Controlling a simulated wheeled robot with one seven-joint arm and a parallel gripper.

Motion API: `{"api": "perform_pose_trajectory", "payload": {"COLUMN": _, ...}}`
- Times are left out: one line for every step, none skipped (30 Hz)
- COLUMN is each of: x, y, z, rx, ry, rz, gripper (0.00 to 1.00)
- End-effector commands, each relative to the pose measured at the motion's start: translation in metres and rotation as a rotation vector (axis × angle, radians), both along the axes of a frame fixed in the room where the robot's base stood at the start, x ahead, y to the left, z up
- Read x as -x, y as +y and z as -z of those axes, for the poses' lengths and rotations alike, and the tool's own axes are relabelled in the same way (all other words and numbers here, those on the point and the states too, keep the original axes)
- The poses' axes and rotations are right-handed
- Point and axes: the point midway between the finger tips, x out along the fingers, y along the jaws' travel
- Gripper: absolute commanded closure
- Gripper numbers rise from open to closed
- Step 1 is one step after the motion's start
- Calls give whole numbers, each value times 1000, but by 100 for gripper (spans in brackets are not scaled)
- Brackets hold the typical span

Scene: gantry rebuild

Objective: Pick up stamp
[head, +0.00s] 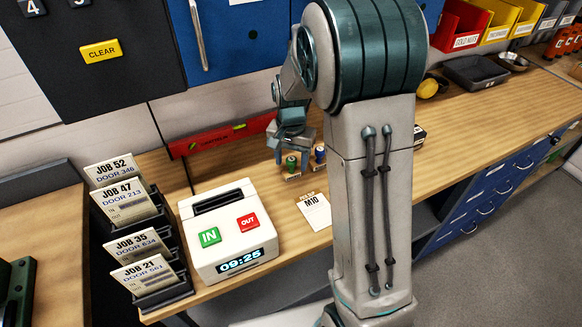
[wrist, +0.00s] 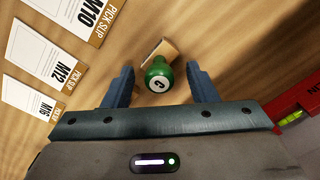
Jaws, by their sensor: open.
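A stamp with a round green handle (wrist: 157,80) and a wooden block base stands on the wooden bench. Its top bears a white mark. In the head view the green stamp (head: 291,163) is just below my gripper (head: 290,142). In the wrist view my gripper (wrist: 160,70) is open, with one finger on each side of the green handle and visible gaps on both sides. Whether the fingertips are level with the handle is unclear. A second, blue-topped stamp (head: 320,153) stands close to its right in the head view.
A red spirit level (head: 222,137) lies along the wall behind. A white time clock (head: 222,230) stands at front left beside job cards in racks. Pick slips lie on the bench, including M10 (head: 315,211). Colored bins (head: 463,25) are at back right.

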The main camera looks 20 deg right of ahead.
Motion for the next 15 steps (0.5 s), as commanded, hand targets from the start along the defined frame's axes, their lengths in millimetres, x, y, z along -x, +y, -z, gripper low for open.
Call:
{"api": "perform_pose_trajectory", "payload": {"x": 1, "y": 0, "z": 4, "rx": 1, "ry": 3, "rz": 0, "gripper": 48}}
{"api": "perform_pose_trajectory", "payload": {"x": 1, "y": 0, "z": 6, "rx": 0, "ry": 2, "rz": 0, "gripper": 48}}
{"api": "perform_pose_trajectory", "payload": {"x": 0, "y": 0, "z": 8, "rx": 0, "ry": 1, "rz": 0, "gripper": 48}}
{"api": "perform_pose_trajectory", "payload": {"x": 0, "y": 0, "z": 9, "rx": 0, "ry": 0, "rz": 0, "gripper": 48}}
{"api": "perform_pose_trajectory", "payload": {"x": 0, "y": 0, "z": 9, "rx": 1, "ry": -1, "rz": 0, "gripper": 48}}
{"api": "perform_pose_trajectory", "payload": {"x": 0, "y": 0, "z": 9, "rx": 0, "ry": -1, "rz": 0, "gripper": 48}}
{"api": "perform_pose_trajectory", "payload": {"x": 0, "y": 0, "z": 9, "rx": 0, "ry": -1, "rz": 0, "gripper": 48}}
{"api": "perform_pose_trajectory", "payload": {"x": 0, "y": 0, "z": 9, "rx": 0, "ry": -1, "rz": 0, "gripper": 48}}
{"api": "perform_pose_trajectory", "payload": {"x": 0, "y": 0, "z": 9, "rx": 0, "ry": -1, "rz": 0, "gripper": 48}}
{"api": "perform_pose_trajectory", "payload": {"x": 0, "y": 0, "z": 9, "rx": 1, "ry": -1, "rz": 0, "gripper": 50}}
{"api": "perform_pose_trajectory", "payload": {"x": 0, "y": 0, "z": 9, "rx": 1, "ry": -1, "rz": 0, "gripper": 59}}
{"api": "perform_pose_trajectory", "payload": {"x": 0, "y": 0, "z": 9, "rx": 1, "ry": -1, "rz": 0, "gripper": 70}}
{"api": "perform_pose_trajectory", "payload": {"x": 0, "y": 0, "z": 9, "rx": 1, "ry": -1, "rz": 0, "gripper": 78}}
{"api": "perform_pose_trajectory", "payload": {"x": 0, "y": 0, "z": 9, "rx": 1, "ry": -1, "rz": 0, "gripper": 86}}
{"api": "perform_pose_trajectory", "payload": {"x": 0, "y": 0, "z": 9, "rx": 1, "ry": -1, "rz": 0, "gripper": 96}}
